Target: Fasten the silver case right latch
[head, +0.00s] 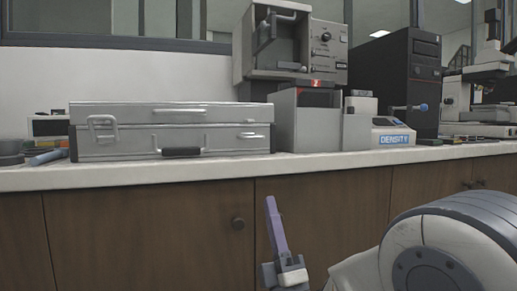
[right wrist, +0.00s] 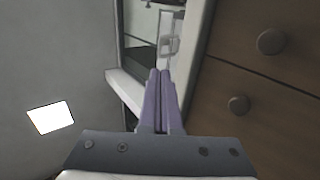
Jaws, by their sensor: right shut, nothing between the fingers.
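The silver case (head: 215,142) lies closed on the counter in the head view, with a dark handle (head: 181,151) at its front. Its right latch (head: 249,135) is a small pale piece near the right end of the front, at about the lid seam. Its left latch (head: 103,128) is a larger plate reaching up over the lid. I cannot tell whether the right latch is hooked. My right gripper (head: 270,202) is below the counter edge, in front of the cabinets and apart from the case. Its purple fingers (right wrist: 159,85) are together and empty in the right wrist view. My left gripper is out of view.
The counter edge (head: 330,165) runs across above brown cabinet doors (head: 330,215). Right of the case stand a grey machine (head: 307,125), a DENSITY device (head: 393,136) and a black computer tower (head: 395,75). A blue-handled tool (head: 48,157) lies to its left.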

